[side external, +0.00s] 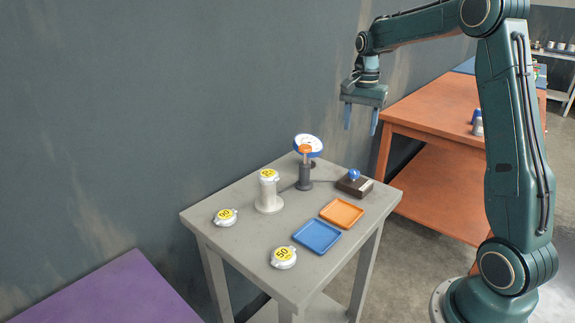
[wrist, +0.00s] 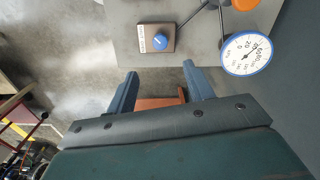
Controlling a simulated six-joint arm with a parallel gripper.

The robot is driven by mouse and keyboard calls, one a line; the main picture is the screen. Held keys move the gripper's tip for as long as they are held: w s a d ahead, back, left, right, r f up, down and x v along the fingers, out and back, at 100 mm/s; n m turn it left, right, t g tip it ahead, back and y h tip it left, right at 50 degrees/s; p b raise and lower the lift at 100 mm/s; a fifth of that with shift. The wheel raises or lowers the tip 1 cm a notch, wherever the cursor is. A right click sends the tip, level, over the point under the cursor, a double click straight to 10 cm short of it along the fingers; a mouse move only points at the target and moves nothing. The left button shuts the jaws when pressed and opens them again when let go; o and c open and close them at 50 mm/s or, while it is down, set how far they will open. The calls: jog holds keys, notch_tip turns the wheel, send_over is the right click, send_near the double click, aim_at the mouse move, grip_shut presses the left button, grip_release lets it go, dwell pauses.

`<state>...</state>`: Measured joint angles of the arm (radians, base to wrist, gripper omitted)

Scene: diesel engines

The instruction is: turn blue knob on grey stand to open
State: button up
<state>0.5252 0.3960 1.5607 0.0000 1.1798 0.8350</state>
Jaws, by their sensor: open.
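The blue knob (side external: 354,174) sits on top of a small dark brown box (side external: 360,187) near the right back edge of the grey stand (side external: 233,246). In the wrist view the knob (wrist: 160,42) is round, with a pale mark across its top, on a brown-grey plate (wrist: 155,30). My gripper (side external: 361,121) is open and empty, with blue fingers pointing down. It is above the stand's level, near its back right side, clear of the knob. In the wrist view the knob lies beyond the fingertips (wrist: 160,70), roughly centred between them. Nothing touches the knob.
A white dial gauge (side external: 308,139) with a blue rim stands by a dark post with an orange cap (side external: 305,149), left of the box. An orange table (side external: 430,105) stands behind.

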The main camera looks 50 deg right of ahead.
aim_at(354, 172)
jog(key=shift+d+f, duration=0.2)
notch_tip(354, 172, down, 14)
jog(key=shift+r, duration=0.15)
dwell(0.7)
jog(key=c, duration=1)
